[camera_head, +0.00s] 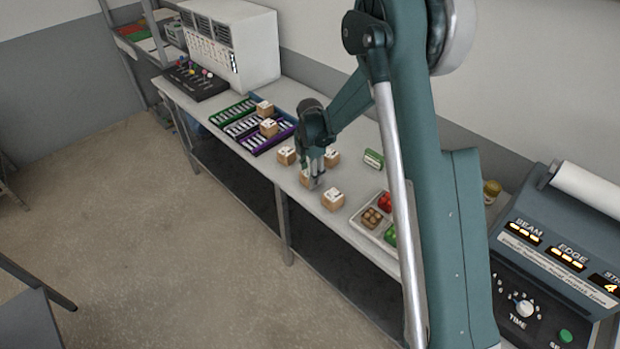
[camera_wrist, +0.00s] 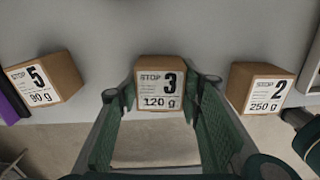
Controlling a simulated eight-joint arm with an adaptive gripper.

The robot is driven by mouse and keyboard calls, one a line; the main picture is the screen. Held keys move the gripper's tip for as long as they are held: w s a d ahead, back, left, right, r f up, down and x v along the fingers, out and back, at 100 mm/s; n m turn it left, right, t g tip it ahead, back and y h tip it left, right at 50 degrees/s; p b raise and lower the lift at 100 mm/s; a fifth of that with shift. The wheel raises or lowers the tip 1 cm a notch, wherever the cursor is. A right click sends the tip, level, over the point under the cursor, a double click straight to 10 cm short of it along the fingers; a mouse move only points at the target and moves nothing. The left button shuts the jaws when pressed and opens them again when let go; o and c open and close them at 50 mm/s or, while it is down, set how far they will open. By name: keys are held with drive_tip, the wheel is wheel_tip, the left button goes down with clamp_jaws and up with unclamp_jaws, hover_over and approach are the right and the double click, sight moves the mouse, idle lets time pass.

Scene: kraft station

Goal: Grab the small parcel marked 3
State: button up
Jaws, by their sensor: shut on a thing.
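The small parcel marked 3 (camera_wrist: 160,83) is a brown box with a white label reading "STOP 3, 120 g". In the wrist view it sits upright between the two green fingers of my gripper (camera_wrist: 160,96), which is shut on it. In the head view my gripper (camera_head: 316,178) points down over the bench, and the parcel (camera_head: 304,178) is partly hidden by the fingers. I cannot tell whether it is clear of the bench top.
Parcel 5 (camera_wrist: 42,78) is to the left and parcel 2 (camera_wrist: 259,88) to the right, both close. Another parcel (camera_head: 332,157) stands behind my gripper. Coloured trays (camera_head: 262,145) lie farther left. A tray of small goods (camera_head: 358,222) is nearer, on the right.

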drive_tip(key=shift+r, duration=0.1)
drive_tip(key=shift+r, duration=4.9)
